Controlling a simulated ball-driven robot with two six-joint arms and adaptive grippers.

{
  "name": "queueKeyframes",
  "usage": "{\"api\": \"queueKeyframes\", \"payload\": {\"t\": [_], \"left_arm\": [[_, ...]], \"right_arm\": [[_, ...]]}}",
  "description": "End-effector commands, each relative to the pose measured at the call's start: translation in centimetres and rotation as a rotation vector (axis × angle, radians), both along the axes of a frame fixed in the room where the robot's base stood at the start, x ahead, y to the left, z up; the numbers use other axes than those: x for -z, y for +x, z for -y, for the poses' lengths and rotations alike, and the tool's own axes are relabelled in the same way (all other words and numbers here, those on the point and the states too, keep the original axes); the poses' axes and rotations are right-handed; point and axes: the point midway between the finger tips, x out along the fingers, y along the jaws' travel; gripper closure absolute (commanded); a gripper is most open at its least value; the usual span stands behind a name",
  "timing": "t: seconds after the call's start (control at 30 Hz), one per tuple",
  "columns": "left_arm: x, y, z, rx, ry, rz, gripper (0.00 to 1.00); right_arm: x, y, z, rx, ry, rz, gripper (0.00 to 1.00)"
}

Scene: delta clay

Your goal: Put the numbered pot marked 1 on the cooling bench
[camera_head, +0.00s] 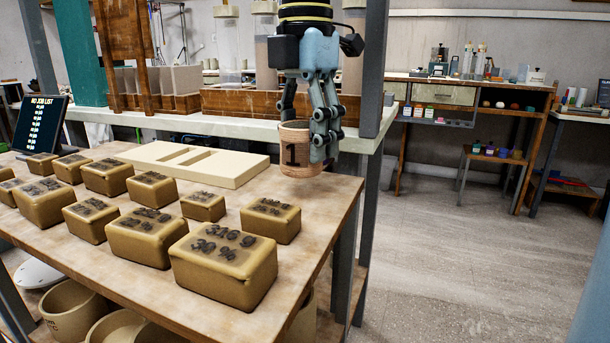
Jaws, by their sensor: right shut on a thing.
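The pot marked 1 (295,153) is a small tan cylinder with a dark "1" on its side. My right gripper (312,135) comes down from the top and is shut on the pot, its fingers at the pot's right side and behind it. The pot is upright near the right end of the wooden table; I cannot tell whether it touches the top. My left gripper is not in view. I cannot tell which surface is the cooling bench.
Several tan clay blocks (225,262) with dark markings cover the wooden table (125,268). A cream slotted board (190,163) lies behind them. A dark screen (40,125) stands at left. A desk (470,90) is at the back right, with open floor (450,250) before it.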

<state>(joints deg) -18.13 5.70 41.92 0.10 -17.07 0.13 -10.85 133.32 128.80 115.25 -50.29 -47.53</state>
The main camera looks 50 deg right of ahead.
Motion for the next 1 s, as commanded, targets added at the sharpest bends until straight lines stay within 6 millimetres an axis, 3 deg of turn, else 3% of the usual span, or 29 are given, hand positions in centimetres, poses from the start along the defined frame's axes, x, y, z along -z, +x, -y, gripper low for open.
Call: {"api": "queueKeyframes", "payload": {"t": [0.3,0.67,0.7,0.87,1.0], "left_arm": [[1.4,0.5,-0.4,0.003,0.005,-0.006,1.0],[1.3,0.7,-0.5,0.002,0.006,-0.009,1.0],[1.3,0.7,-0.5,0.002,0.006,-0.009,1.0],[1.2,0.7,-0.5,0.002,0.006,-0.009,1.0],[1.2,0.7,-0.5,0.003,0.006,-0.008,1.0]], "right_arm": [[4.1,0.0,0.0,0.0,0.002,-0.004,0.85],[4.3,0.0,0.0,0.0,0.002,-0.001,0.85],[4.3,0.0,0.0,0.0,0.001,0.0,0.48],[4.3,0.0,0.0,0.0,0.001,0.0,0.27],[4.3,0.0,0.0,0.0,0.001,0.0,0.27]]}}
